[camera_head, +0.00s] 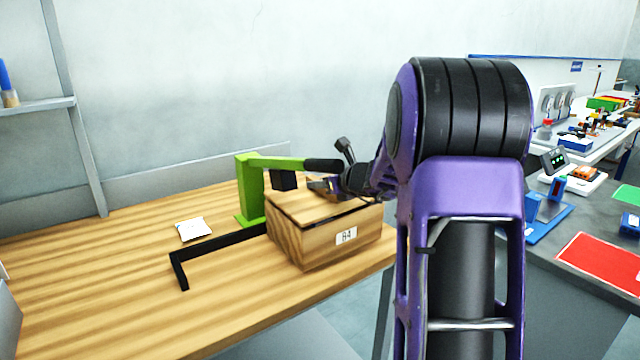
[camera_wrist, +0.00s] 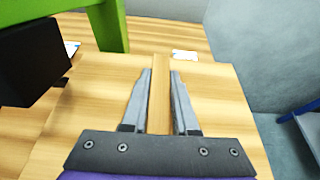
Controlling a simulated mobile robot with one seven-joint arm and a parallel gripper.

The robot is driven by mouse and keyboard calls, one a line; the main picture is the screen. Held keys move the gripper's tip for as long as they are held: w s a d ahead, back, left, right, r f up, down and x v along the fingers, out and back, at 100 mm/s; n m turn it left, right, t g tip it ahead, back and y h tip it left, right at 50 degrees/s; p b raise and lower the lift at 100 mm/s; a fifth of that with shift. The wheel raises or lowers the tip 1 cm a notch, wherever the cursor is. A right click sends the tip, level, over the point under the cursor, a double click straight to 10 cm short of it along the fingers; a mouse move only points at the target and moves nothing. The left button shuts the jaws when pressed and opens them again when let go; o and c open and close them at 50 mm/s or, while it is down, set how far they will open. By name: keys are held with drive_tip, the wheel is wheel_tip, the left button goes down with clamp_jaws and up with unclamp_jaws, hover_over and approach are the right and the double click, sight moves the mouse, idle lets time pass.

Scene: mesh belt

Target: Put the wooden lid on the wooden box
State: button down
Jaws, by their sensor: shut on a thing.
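The wooden box (camera_head: 332,240), with a white label on its front, stands near the right edge of the wooden table. The wooden lid (camera_head: 300,208) is over the box top, with a thin dark line between them; I cannot tell whether it rests fully on the rim. In the wrist view the lid (camera_wrist: 215,95) fills the area below my gripper. My gripper (camera_wrist: 161,75) is shut on the lid's raised handle strip (camera_wrist: 160,110), one finger on each side. In the head view my arm partly hides the gripper and the lid's right part.
A green press (camera_head: 250,190) with a black-gripped lever stands close behind the box, its black head (camera_wrist: 30,60) near the lid. A black angled bar (camera_head: 215,243) lies left of the box. A white card (camera_head: 193,229) lies farther left. The left table area is clear.

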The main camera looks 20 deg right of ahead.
drive_tip(key=shift+f+b, duration=0.4)
drive_tip(key=shift+f, duration=0.15)
idle(0.4)
drive_tip(key=c, duration=0.6)
unclamp_jaws()
